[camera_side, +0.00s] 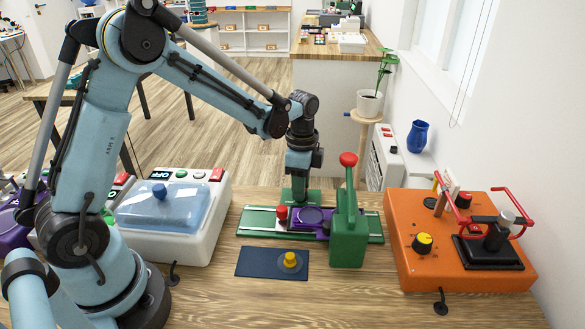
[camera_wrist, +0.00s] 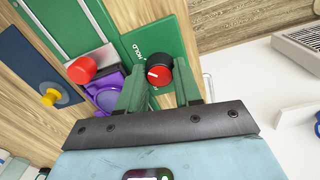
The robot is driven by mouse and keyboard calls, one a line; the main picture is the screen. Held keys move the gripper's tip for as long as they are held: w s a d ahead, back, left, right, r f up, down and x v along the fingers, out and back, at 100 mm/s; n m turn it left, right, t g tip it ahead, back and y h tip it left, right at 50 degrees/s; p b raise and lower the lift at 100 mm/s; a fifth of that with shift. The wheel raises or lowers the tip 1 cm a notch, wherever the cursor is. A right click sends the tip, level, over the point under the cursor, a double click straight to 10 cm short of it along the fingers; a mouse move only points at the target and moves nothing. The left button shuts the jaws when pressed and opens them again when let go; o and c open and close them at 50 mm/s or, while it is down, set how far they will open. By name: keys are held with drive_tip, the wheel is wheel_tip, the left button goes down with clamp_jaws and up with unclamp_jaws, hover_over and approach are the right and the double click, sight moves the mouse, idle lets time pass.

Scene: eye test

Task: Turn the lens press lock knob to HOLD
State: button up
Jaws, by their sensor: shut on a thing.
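The lock knob (camera_wrist: 159,72) is black with a red cap and shows in the wrist view on a green panel (camera_wrist: 172,38) of the lens press. A short white mark on the cap points to the picture's left. The word HOLD is printed on the panel to the upper left of the knob. My gripper (camera_wrist: 161,78) has its green fingers on both sides of the knob, shut on it. In the side view my gripper (camera_side: 300,190) reaches down behind the lens press (camera_side: 348,230), a green body with a red-balled lever. The knob is hidden there.
A purple slide (camera_side: 311,215) and a red knob (camera_side: 282,213) sit on the green rail. A navy mat (camera_side: 257,262) with a yellow knobbed piece (camera_side: 290,261) lies in front. An orange box (camera_side: 450,265) stands right, a white machine with a blue lid (camera_side: 165,205) left.

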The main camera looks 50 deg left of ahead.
drive_tip(key=o, duration=1)
drive_tip(key=shift+o, duration=0.2)
